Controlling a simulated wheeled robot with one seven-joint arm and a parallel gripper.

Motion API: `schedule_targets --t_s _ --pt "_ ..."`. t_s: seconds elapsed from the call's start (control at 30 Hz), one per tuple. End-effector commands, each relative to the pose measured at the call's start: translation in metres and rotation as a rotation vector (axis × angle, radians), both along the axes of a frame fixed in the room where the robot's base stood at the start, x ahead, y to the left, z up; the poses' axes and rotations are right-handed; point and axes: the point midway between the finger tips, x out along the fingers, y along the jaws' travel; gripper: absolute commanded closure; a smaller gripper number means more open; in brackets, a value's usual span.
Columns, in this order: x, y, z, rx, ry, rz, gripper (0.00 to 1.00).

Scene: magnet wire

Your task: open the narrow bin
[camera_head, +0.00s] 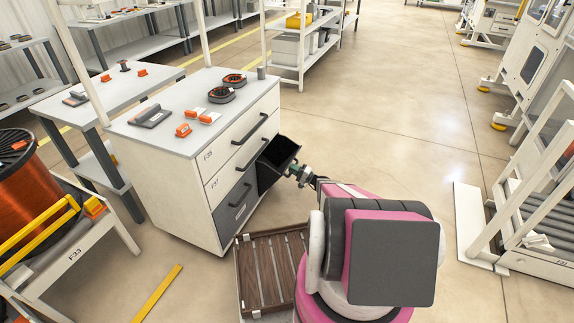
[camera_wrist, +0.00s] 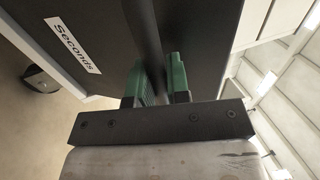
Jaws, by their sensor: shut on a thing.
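The narrow bin (camera_head: 268,174) is a dark grey bin at the right end of the white cabinet. It stands out from the cabinet, with its black inside visible from above. A white label reading "Seconds" (camera_wrist: 73,45) shows on its dark face in the wrist view. My gripper (camera_head: 299,172) is at the bin's outer side in the head view. In the wrist view its green fingers (camera_wrist: 158,84) are shut on a dark bar of the bin, which runs up between them. The exact grip point is partly hidden by the fingers.
The white cabinet (camera_head: 181,144) has several drawers with dark handles. Orange parts and two dark rings lie on its top. A slatted wooden tray (camera_head: 240,275) is beside my arm. Open floor (camera_head: 400,130) lies to the right. A white-framed machine (camera_head: 520,200) stands at far right.

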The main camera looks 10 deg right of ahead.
Motion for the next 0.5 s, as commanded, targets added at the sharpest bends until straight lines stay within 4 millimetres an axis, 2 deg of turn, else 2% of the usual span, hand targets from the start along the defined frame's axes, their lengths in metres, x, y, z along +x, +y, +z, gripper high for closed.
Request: schedule_targets --t_s 0.2,0.5 --pt "-0.009 -0.011 -0.016 -0.001 0.003 0.001 1.0" --pt "-0.012 -0.016 -0.023 -0.003 0.004 0.002 1.0"
